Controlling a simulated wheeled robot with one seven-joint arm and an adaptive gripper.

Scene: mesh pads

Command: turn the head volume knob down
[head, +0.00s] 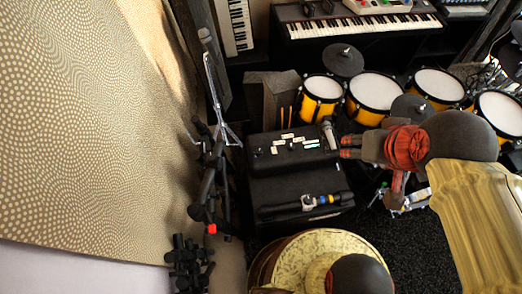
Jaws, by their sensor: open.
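My gripper (343,147) is at the right of the middle in the head view, with its dark fingers pointing left. It is open, with a small gap between the two fingertips, and nothing shows between them. A black box (262,150) with several small pale pieces on its top lies just left of the fingertips. Whether the fingers touch its right edge, I cannot tell. The head volume knob cannot be made out at this size, and its setting does not show.
A silver microphone (329,134) is close beside the fingertips. A black case (285,187) stands in front of the box. Yellow drums (374,94) and cymbals (343,61) crowd the back right. Stands (213,170) line the left. Dark carpet (400,245) lies open at lower right.

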